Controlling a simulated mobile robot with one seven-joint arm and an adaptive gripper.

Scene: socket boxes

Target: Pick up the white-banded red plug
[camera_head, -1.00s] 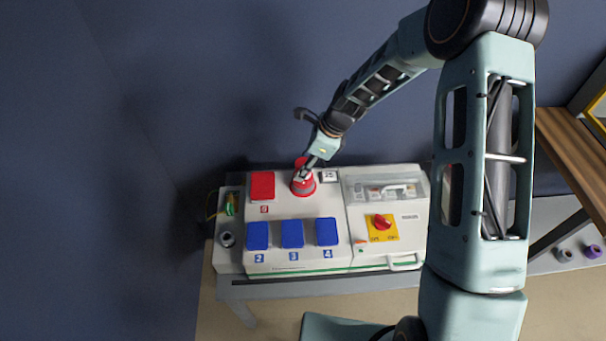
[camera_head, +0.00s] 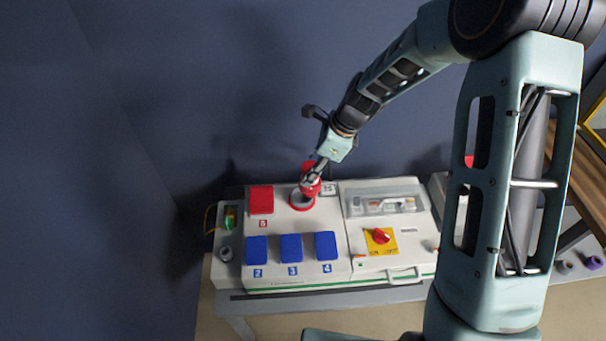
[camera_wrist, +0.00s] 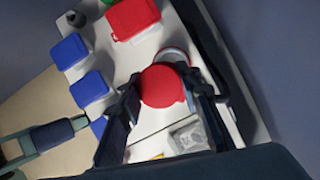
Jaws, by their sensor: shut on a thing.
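The red plug (camera_head: 310,187) is between the fingers of my gripper (camera_head: 313,178) in the head view. It is above and slightly right of the open round red socket (camera_head: 302,201) on the white socket box, whose grey inside shows. Its white band cannot be made out clearly now. In the wrist view the plug shows as a red disc (camera_wrist: 161,86) between the two dark fingers of my gripper (camera_wrist: 160,92), with part of the pale socket ring (camera_wrist: 174,56) behind it.
The white socket box (camera_head: 338,262) has a closed red cover (camera_head: 261,200) left of the open socket and blue covers (camera_head: 291,247) in front. A red rotary switch (camera_head: 381,236) on a yellow plate is at right. Small dark plugs (camera_head: 593,262) lie at far right.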

